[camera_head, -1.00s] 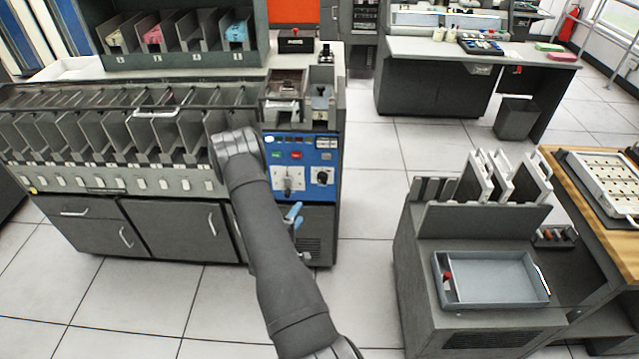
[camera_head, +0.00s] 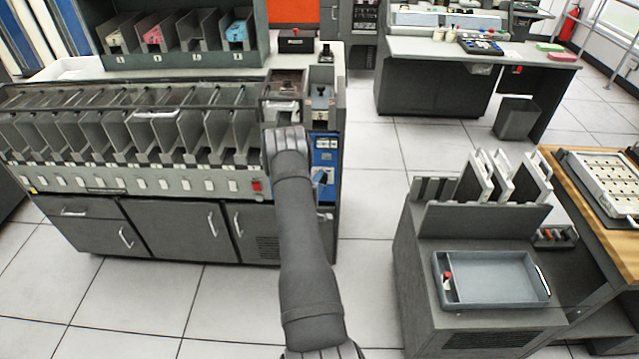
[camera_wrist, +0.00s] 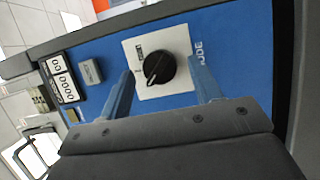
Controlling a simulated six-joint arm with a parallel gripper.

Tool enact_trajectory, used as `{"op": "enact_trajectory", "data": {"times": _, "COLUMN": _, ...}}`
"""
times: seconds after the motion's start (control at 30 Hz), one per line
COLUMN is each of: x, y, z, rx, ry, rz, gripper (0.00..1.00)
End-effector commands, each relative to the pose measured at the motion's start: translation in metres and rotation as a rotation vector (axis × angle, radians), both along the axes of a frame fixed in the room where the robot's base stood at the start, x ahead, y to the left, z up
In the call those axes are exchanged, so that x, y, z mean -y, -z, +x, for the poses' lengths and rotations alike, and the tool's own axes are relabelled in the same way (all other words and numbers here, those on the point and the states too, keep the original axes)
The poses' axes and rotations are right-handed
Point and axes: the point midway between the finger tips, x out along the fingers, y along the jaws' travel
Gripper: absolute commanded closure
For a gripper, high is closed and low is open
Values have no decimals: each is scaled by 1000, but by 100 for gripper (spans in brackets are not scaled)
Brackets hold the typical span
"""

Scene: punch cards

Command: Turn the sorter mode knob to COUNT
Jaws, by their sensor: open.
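The sorter mode knob (camera_wrist: 159,68) is a round black dial with a white pointer line. It sits on a white plate (camera_wrist: 186,43) on the blue panel, with the label "MODE" partly readable beside it. In the wrist view my gripper (camera_wrist: 162,80) is open, with one blue finger on each side of the knob. The fingers appear apart from it; I cannot tell whether their tips reach its depth. The pointer aims toward the lower left of the picture; the position labels are too small to read.
A counter display (camera_wrist: 62,78) and a grey button (camera_wrist: 91,71) sit on the panel left of the knob. The card sorter's pockets (camera_head: 100,135) run along the left. A cart with a blue-grey tray (camera_head: 500,278) stands at the right. Floor between is clear.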

Motion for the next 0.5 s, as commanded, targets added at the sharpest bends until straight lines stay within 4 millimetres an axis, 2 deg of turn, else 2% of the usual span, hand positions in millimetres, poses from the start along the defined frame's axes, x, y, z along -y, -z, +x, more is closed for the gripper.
{"op": "enact_trajectory", "data": {"times": 0.37, "x": 3, "y": 0, "z": 7, "rx": 1, "ry": -1, "rz": -1, "gripper": 42}}
{"op": "enact_trajectory", "data": {"times": 0.5, "x": 3, "y": 0, "z": 7, "rx": 0, "ry": -1, "rz": -1, "gripper": 65}}
